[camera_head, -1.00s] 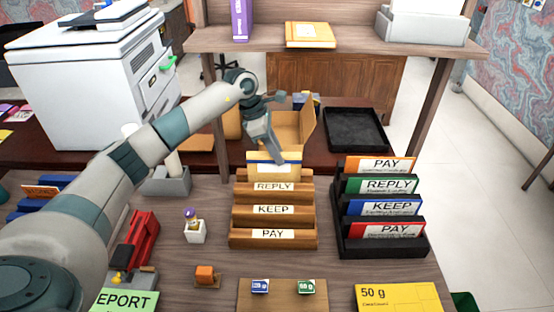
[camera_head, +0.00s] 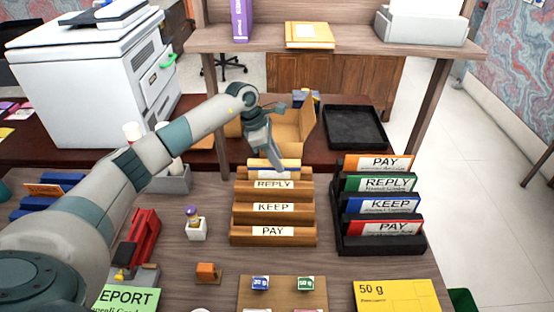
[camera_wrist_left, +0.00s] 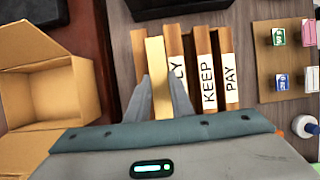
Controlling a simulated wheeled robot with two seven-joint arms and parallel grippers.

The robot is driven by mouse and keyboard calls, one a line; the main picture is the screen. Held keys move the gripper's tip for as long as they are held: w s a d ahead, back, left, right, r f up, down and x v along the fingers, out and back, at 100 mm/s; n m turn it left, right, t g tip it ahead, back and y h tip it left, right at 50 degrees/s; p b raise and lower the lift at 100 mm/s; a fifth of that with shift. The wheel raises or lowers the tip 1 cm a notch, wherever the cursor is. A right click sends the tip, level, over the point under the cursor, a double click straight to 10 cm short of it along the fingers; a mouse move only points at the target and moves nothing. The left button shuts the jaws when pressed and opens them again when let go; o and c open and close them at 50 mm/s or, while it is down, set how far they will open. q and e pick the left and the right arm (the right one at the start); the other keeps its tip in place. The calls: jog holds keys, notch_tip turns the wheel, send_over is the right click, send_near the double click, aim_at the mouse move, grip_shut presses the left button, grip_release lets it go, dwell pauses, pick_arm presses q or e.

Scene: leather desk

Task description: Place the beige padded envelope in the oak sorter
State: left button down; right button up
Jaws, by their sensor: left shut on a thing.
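The oak sorter (camera_head: 244,212) stands in the middle of the desk, with slots labelled REPLY, KEEP and PAY from back to front. The beige padded envelope (camera_head: 261,164) is upright in the space behind the REPLY label, low down, with only its upper part showing. My left gripper (camera_head: 281,168) reaches down from behind and is shut on the envelope's top. In the left wrist view the envelope (camera_wrist_left: 156,62) is a narrow beige strip between my two fingers (camera_wrist_left: 160,85), beside the oak dividers (camera_wrist_left: 218,42). Its lower edge is hidden. My right gripper is out of view.
A black sorter (camera_head: 380,242) with coloured cards stands to the right. An open cardboard box (camera_head: 292,128) and a black tray (camera_head: 355,130) are behind. A red stapler (camera_head: 143,235) and a small white pot (camera_head: 196,230) stand to the left.

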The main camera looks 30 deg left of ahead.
pick_arm(q)
jog(key=c, duration=1.6)
grip_release()
jog(key=shift+o, duration=0.2)
jog(key=shift+r, duration=0.15)
jog(key=shift+a+r, duration=0.2)
jog(key=b+v, duration=0.2)
jog(key=v, duration=0.3)
jog(key=shift+s+r, duration=0.1)
jog(key=shift+r, duration=0.15)
jog(key=shift+s+a+r+b, duration=0.2)
jog(key=shift+r+b, duration=0.15)
jog(key=shift+r, duration=0.3)
jog(key=shift+f, duration=0.1)
